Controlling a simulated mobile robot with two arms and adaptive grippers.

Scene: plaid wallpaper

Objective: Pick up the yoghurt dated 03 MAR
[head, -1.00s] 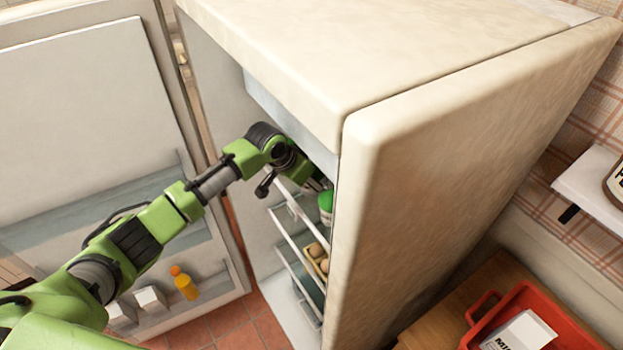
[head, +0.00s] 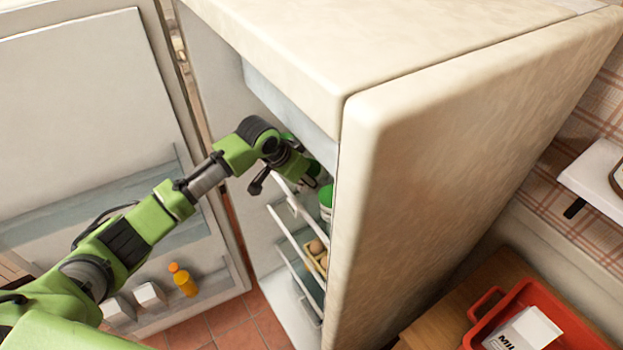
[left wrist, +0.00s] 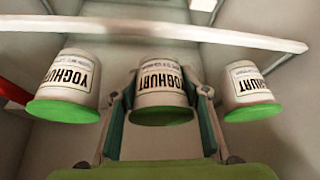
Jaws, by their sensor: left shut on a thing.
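Three white yoghurt pots with green lids show in the left wrist view, upside down in the picture: a left pot (left wrist: 68,84), a middle pot (left wrist: 161,92) and a right pot (left wrist: 247,90). The dates are too small to read. My left gripper (left wrist: 160,100) is shut on the middle pot, one finger on each side. In the head view my left gripper (head: 312,176) reaches inside the fridge at shelf height. A green-lidded pot (head: 326,197) shows beside it, partly cut off by the fridge wall. My right gripper is not in view.
The fridge (head: 440,150) stands open, its door (head: 90,110) swung to the left with bottle and cartons in its rack. A shelf edge (left wrist: 160,30) crosses near the pots. Eggs (head: 316,248) sit below. A red crate (head: 500,310) stands at lower right.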

